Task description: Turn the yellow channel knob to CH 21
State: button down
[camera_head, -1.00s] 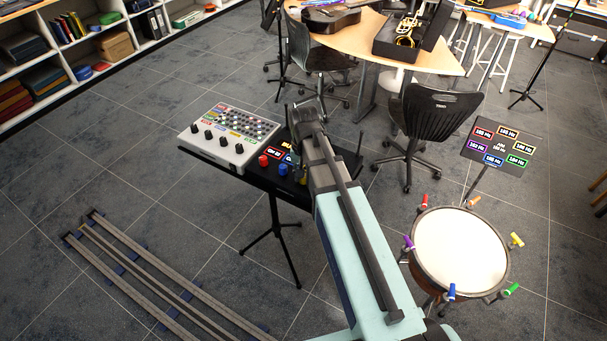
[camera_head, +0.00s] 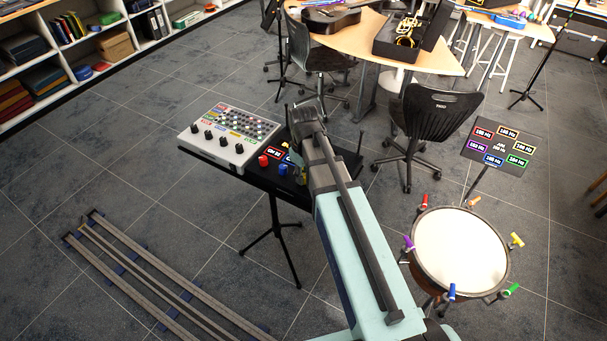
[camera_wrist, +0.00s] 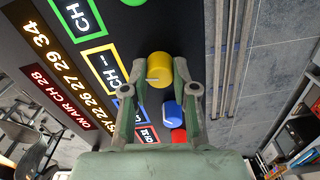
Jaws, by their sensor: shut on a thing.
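The yellow channel knob (camera_wrist: 160,66) sits on a black panel (camera_wrist: 128,30) in the wrist view. My gripper (camera_wrist: 160,74) has one finger on each side of the knob and is shut on it. A pale mark on the knob's face points left, toward a yellow-framed label (camera_wrist: 104,72) that reads CH followed by dashes. In the head view my arm hides most of the knob's side of the panel (camera_head: 245,178).
A blue knob (camera_wrist: 172,114) and a red knob (camera_wrist: 179,136) stand close below the yellow one; a green knob (camera_wrist: 133,2) is above. A white mixer (camera_head: 229,135) shares the stand. A drum (camera_head: 460,248) stands to the right, and a black chair (camera_head: 432,115) behind.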

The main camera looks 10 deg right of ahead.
jog(key=shift+s+f+n, duration=0.1)
jog(key=shift+s+n, duration=0.05)
jog(key=shift+n, duration=0.95)
jog(key=c, duration=0.9)
grip_release()
jog(key=shift+r, duration=0.6)
notch_tip(320, 180, up, 11)
jog(key=shift+f, duration=0.1)
